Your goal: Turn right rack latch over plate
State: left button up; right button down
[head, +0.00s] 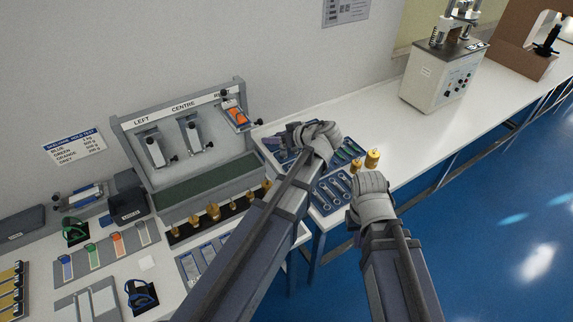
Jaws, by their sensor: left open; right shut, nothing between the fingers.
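The grey rack (183,140) stands against the wall with bays labelled LEFT, CENTRE and RIGHT. An orange plate (235,114) sits in its right bay, under a metal clamp-like part. A black-knobbed piece, apparently the right latch (258,122), sticks out at that bay's lower right; its exact turn is too small to tell. My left gripper (303,130) is open, to the right of the right bay and apart from it. My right gripper (370,184) is shut and empty, further right by the bench's front edge. Their fingertips are largely hidden by the hands.
Brass weights (213,211) stand in a row before the rack. A blue tray of wrenches (333,190) lies below my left gripper, with brass pieces (373,158) nearby. A tester box (441,75) stands further along the bench. The bench between is clear.

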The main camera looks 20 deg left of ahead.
pick_arm(q)
notch_tip(320, 180, down, 5)
jog(key=s+d+m+h+b, duration=0.1)
jog(key=s+d+b, duration=0.1)
jog(key=shift+s+d+m+g, duration=0.3)
jog(key=shift+s, duration=0.1)
